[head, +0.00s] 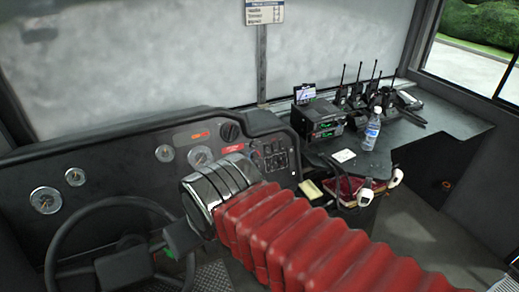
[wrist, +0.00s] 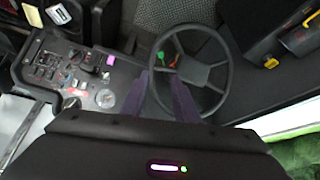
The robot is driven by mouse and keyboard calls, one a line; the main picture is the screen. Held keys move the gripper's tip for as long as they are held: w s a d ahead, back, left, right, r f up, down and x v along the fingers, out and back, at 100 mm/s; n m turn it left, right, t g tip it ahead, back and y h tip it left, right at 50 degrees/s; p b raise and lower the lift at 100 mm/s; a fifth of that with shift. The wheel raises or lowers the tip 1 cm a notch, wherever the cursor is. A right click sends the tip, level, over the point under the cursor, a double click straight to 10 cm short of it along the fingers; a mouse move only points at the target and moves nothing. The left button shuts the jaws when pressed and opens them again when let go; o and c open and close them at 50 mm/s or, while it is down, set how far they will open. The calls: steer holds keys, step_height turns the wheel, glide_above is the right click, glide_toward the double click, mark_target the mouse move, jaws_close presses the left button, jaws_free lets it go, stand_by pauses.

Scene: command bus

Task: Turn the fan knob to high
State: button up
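A round black knob (head: 230,131), which looks like the fan knob, sits high on the dashboard between an orange label and the black switch panel (head: 270,157). Its setting is too small to read. My gripper (head: 172,240) is left of and below the knob, over the steering wheel (head: 115,205), and apart from the knob. In the wrist view, the two dark purple fingers of my gripper (wrist: 163,78) are spread with a gap between them and nothing held. I cannot pick out the knob for certain in the wrist view; the switch panel (wrist: 48,65) is at the left.
Gauges (head: 45,200) line the left dashboard. A radio unit (head: 318,118), several handheld radios and a water bottle (head: 372,130) stand on the right counter. The steering wheel (wrist: 222,70) lies beyond my fingers in the wrist view.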

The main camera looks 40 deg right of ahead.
steer(key=w+d+f+n+t+h, duration=0.1)
steer(key=w+d+n+t+h, duration=0.15)
steer(key=w+d, duration=1)
steer(key=w+d+n+t+h, duration=0.1)
steer(key=w+d+t+h, duration=0.15)
steer(key=w+d, duration=1.05)
steer(key=d+f+n, duration=0.2)
steer(key=d+f, duration=0.1)
steer(key=d, duration=0.6)
steer(key=n+t+y, duration=0.4)
steer(key=n+t, duration=0.1)
glide_toward(255, 147)
steer(key=v, duration=0.5)
steer(key=shift+s+a+r, duration=0.15)
steer(key=shift+s+r, duration=0.15)
steer(key=shift+w, duration=0.1)
steer(key=x, duration=1.3)
steer(key=shift+w+f, duration=0.2)
steer(key=shift+w, duration=0.05)
